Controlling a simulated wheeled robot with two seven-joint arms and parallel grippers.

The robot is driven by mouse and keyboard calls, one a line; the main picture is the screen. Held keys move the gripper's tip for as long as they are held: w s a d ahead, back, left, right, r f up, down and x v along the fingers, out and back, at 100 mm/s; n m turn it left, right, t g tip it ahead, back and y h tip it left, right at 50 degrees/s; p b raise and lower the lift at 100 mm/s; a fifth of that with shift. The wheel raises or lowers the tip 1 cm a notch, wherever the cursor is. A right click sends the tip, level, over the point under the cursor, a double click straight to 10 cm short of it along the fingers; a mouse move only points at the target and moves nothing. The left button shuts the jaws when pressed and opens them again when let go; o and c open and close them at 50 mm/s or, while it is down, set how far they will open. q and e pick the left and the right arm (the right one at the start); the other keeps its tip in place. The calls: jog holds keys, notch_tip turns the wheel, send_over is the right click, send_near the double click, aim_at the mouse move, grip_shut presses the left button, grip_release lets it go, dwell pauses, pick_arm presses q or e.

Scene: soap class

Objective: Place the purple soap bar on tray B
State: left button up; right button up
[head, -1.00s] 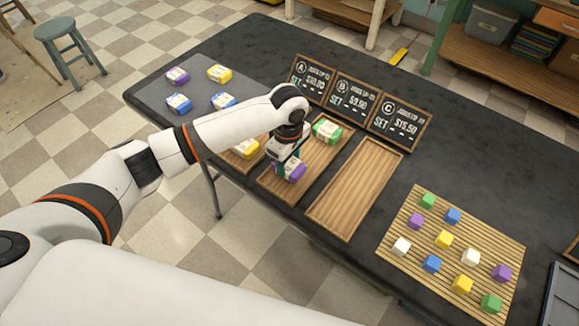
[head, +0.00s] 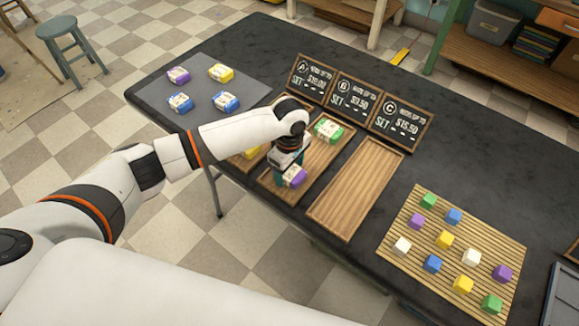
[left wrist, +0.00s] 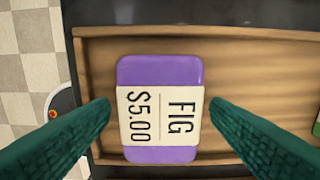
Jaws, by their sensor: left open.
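A purple soap bar (head: 294,176) with a white label lies on the front part of the middle wooden tray (head: 316,169), in line with sign B (head: 353,95). In the left wrist view the purple soap bar (left wrist: 160,78) shows a label reading FIG $5.00 and lies within the tray's rim (left wrist: 200,32). My left gripper (head: 288,163) is just above the bar; its green fingers (left wrist: 158,102) are open, one to each side of it in the picture, with gaps to the label. A green soap bar (head: 327,129) lies at the back of the same tray. My right gripper is not in view.
The tray under sign C (head: 355,190) is empty. A yellow soap bar (head: 252,153) lies on the left tray, partly hidden by my arm. Several wrapped bars, one purple (head: 178,75), lie on a grey mat (head: 205,88). A slatted mat (head: 400,235) at right holds small colored cubes.

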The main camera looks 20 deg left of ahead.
aim_at(290, 171)
pick_arm(q)
notch_tip(290, 171, up, 12)
jog(key=shift+r, duration=0.15)
dwell(0.3)
dwell(0.4)
